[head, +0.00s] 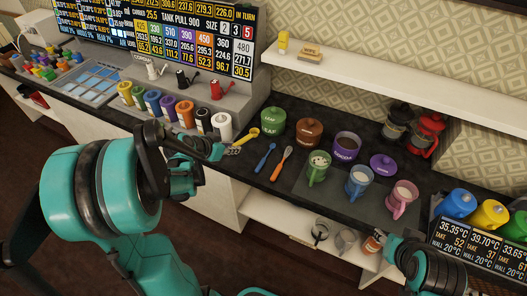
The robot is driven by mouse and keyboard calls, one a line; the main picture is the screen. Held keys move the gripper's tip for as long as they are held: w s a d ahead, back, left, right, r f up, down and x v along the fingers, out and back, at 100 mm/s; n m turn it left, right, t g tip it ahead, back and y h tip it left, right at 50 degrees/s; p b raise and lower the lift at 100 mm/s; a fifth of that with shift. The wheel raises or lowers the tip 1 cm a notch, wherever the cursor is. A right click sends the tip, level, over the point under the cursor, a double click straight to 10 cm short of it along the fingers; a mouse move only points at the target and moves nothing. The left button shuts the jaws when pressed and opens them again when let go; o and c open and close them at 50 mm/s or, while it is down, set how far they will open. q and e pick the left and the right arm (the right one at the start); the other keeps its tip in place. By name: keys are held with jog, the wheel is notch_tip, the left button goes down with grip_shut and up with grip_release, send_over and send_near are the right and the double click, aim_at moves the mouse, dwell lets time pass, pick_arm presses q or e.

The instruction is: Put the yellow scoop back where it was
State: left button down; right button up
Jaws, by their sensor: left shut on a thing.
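The yellow scoop (246,134) is over the dark counter, left of the green canister (273,122). My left gripper (232,149) is shut on the yellow scoop, at the end nearer my arm. I cannot tell whether the scoop touches the counter. A blue scoop (265,157) and an orange scoop (281,165) lie on the counter just to the right. My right gripper (387,240) is low at the right, by the counter's front edge; its fingers are too small and unclear to read.
A brown canister (309,131) and an open purple canister (346,146) stand at the back; a purple lid (383,165) lies beside them. Green (318,170), blue (359,182) and pink (402,197) mugs stand on a dark mat. Several coloured rolls (168,107) line the left.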

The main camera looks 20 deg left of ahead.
pick_arm(q)
jog(key=shift+s+a+f+n, duration=0.15)
jog(key=shift+s+a+n, duration=0.15)
jog(key=shift+s+a, duration=0.05)
jog(key=shift+f, duration=0.15)
jog(key=b+x, duration=0.4)
jog(key=a+f+b+x, duration=0.1)
jog(key=x, duration=0.2)
jog(key=shift+s+b, duration=0.4)
jog(key=shift+s, duration=0.05)
jog(key=shift+f+b, duration=0.35)
jog(key=shift+f, duration=0.1)
jog(key=shift+f+b, duration=0.55)
jog(key=shift+f, duration=0.05)
jog(key=c, duration=1.8)
grip_release()
jog(key=shift+c, duration=0.2)
